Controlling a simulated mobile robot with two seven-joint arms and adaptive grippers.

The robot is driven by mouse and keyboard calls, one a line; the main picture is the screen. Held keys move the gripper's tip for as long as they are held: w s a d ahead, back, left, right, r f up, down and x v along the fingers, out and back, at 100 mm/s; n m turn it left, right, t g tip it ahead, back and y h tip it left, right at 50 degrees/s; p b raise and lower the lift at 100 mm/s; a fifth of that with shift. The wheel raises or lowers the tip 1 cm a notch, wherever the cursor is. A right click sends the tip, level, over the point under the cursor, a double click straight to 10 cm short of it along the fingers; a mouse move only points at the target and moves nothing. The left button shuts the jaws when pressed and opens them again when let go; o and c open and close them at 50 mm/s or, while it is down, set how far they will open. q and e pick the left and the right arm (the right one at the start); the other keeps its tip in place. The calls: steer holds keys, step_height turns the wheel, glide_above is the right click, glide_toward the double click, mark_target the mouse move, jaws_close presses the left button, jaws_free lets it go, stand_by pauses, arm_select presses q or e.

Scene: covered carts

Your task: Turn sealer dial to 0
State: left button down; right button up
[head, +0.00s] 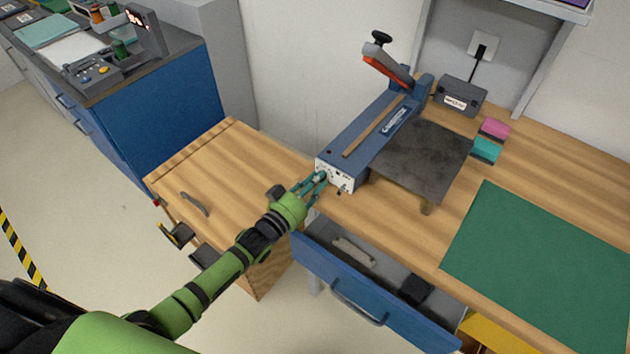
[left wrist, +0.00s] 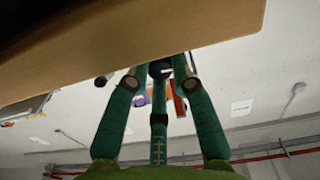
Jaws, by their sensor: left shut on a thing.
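The blue sealer (head: 362,142) stands on the wooden bench with its lever arm (head: 387,66) raised. Its white front panel (head: 336,176) faces my left arm. My left gripper (head: 319,181) reaches this panel from the front, its teal fingers at the panel's left part. In the left wrist view the fingers (left wrist: 160,72) are shut around a small dark round knob, the sealer dial (left wrist: 160,67). The fingers cover most of the dial, and I cannot read its setting. My right gripper is not in view.
A dark plate (head: 425,155) sits beside the sealer, and a green mat (head: 550,265) lies to the right. A blue drawer (head: 365,300) stands open below the bench edge. A wooden cabinet (head: 225,185) is left of my forearm.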

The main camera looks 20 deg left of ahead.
arm_select(q)
steer(key=shift+n, duration=0.7)
steer(key=c, duration=1.1)
jaws_free()
steer(key=shift+o, duration=0.2)
steer(key=v, duration=1.2)
